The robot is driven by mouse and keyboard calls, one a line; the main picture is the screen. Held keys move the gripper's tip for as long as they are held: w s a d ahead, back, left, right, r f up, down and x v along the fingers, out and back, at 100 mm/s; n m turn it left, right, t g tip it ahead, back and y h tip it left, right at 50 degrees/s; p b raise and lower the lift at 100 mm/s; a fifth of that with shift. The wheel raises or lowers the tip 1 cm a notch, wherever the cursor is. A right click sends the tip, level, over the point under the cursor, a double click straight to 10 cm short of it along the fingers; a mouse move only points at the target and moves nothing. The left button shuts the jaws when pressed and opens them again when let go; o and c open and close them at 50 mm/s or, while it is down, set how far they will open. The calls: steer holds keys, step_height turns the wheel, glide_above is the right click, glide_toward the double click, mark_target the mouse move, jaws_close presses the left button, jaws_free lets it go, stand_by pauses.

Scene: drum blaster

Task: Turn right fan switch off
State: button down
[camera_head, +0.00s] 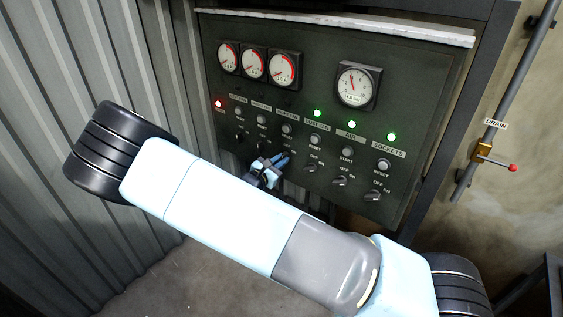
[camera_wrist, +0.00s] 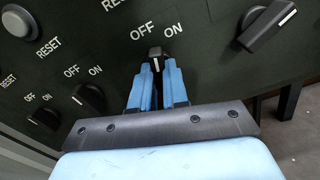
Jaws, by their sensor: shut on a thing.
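A dark control panel (camera_head: 420,110) carries a slanting row of black OFF/ON switch knobs. My gripper (camera_head: 281,159) is at the third knob from the left. In the wrist view my gripper (camera_wrist: 155,82) has its blue fingers shut on the black switch knob (camera_wrist: 156,52). That knob stands just below the words OFF and ON. A short pale mark shows on it, between the fingers, running roughly straight in the picture. The small label above this column is too blurred to read surely, and the fingers hide part of the knob.
Close beside the held knob are another knob (camera_wrist: 88,97) on the left and a larger-looking one (camera_wrist: 265,25) on the right. Reset buttons (camera_head: 315,138) sit above. A red lamp (camera_head: 218,104) glows at left, and several green lamps (camera_head: 350,124) at right.

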steer(key=shift+d+n, duration=0.15)
steer(key=shift+n, duration=1.25)
steer(key=c, duration=1.1)
jaws_free()
steer(key=shift+r, duration=0.1)
steer(key=v, duration=1.3)
steer(key=shift+s+a, duration=0.25)
steer(key=shift+a, duration=0.05)
